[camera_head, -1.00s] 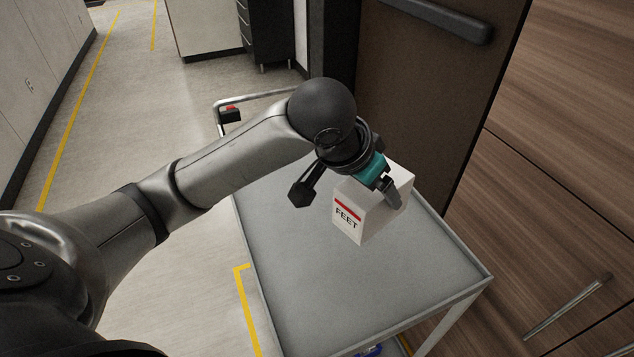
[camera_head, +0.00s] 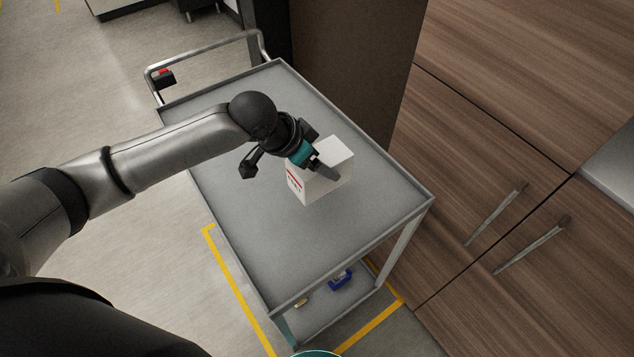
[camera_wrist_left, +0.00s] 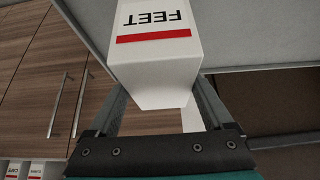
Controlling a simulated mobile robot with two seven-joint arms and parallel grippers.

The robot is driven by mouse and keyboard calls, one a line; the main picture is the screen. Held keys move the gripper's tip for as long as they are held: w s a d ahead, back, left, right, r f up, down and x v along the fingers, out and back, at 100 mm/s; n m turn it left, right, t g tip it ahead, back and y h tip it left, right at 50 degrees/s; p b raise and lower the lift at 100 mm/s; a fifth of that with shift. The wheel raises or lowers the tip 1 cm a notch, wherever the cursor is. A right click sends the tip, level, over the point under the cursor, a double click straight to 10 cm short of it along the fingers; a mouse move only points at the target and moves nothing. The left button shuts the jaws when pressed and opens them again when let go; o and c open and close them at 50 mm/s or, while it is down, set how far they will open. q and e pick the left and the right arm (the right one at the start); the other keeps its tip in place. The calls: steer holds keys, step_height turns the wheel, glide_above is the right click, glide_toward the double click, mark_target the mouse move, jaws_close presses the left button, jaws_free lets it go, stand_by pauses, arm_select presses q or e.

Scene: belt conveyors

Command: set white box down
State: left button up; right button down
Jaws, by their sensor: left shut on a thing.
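The white box (camera_head: 328,178) has a red stripe and dark lettering on one side. In the head view it is over the middle of the grey cart top (camera_head: 262,225); I cannot tell whether its underside touches the surface. My left gripper (camera_head: 326,171) is shut on the box, with one finger showing across its side. In the left wrist view the box (camera_wrist_left: 157,62) sits between the two fingers, and its word "FEET" reads upside down. My right gripper is not in view.
The cart has a push handle (camera_head: 205,62) at the far end and a lower shelf with a blue item (camera_head: 341,279). Wooden cabinets (camera_head: 500,130) with bar handles stand close on the right. The cart top around the box is clear.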

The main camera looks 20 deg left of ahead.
mark_target(294, 171)
arm_select(q)
step_height(294, 171, down, 8)
steer(key=shift+f+b, duration=0.1)
steer(key=shift+b, duration=0.45)
steer(key=shift+f, duration=0.1)
steer(key=o, duration=1.5)
steer(key=shift+o, duration=0.2)
steer(key=shift+s+a+r, duration=0.15)
steer(key=shift+s+r, duration=0.05)
steer(key=shift+r, duration=0.4)
steer(key=p+v, duration=0.2)
steer(key=v, duration=0.9)
